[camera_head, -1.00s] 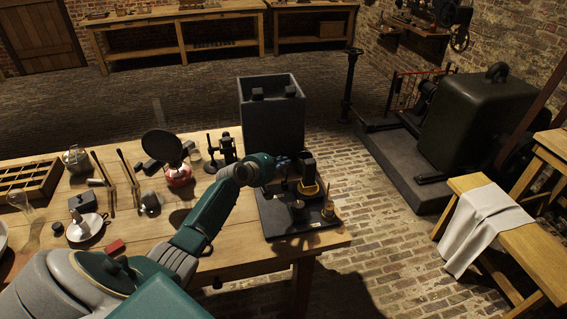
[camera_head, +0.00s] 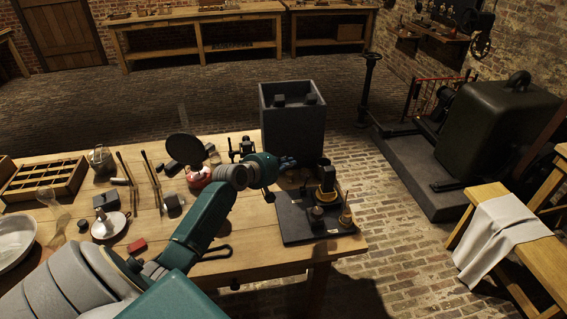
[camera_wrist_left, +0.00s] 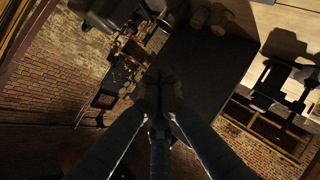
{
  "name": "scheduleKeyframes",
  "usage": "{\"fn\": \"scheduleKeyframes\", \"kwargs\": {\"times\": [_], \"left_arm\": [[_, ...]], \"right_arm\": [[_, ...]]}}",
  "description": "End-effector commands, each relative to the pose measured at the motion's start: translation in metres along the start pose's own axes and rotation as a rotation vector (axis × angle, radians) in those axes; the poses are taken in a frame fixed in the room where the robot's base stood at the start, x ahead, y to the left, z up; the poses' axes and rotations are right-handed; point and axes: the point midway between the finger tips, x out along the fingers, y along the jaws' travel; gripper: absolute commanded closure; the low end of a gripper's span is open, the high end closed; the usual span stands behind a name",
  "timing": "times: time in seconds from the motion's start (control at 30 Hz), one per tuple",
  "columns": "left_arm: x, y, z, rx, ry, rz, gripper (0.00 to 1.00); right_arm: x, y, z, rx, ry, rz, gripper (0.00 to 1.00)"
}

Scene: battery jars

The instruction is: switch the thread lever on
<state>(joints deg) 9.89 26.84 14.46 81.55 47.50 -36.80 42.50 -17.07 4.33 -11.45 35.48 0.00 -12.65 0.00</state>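A black baseboard (camera_head: 291,222) with a small instrument (camera_head: 327,183) of dark and brass-coloured parts stands at the right end of the wooden bench. Brass terminals (camera_head: 346,216) rise at its front right. I cannot single out the thread lever at this size. My left gripper (camera_head: 289,162) is beyond the teal wrist, up and left of the instrument and apart from it in the picture. In the left wrist view its dark fingers (camera_wrist_left: 160,82) come together with nothing seen between them. My right gripper is in neither view.
A tall dark open box (camera_head: 292,125) stands behind the baseboard. A red-based item with a round dark disc (camera_head: 184,148) and small tools stand left of my wrist. Brick floor (camera_head: 400,220) lies free to the right of the bench.

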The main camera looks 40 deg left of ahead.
Motion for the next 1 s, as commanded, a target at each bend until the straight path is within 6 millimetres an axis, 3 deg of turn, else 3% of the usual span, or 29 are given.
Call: {"fn": "scheduleKeyframes", "kwargs": {"times": [0.1,0.3,0.87,1.0], "left_arm": [[-0.016,0.001,0.0,0.003,0.002,-0.001,1.0],[-0.029,0.004,0.0,0.002,0.001,-0.001,1.0],[-0.03,0.005,0.0,0.001,0.001,-0.001,1.0],[-0.031,-0.002,0.015,0.036,-0.022,-0.02,1.0]], "right_arm": [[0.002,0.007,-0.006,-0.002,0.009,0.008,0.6],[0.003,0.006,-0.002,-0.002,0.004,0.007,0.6],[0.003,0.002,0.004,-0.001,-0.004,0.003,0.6],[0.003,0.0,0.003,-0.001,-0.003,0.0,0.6]]}}
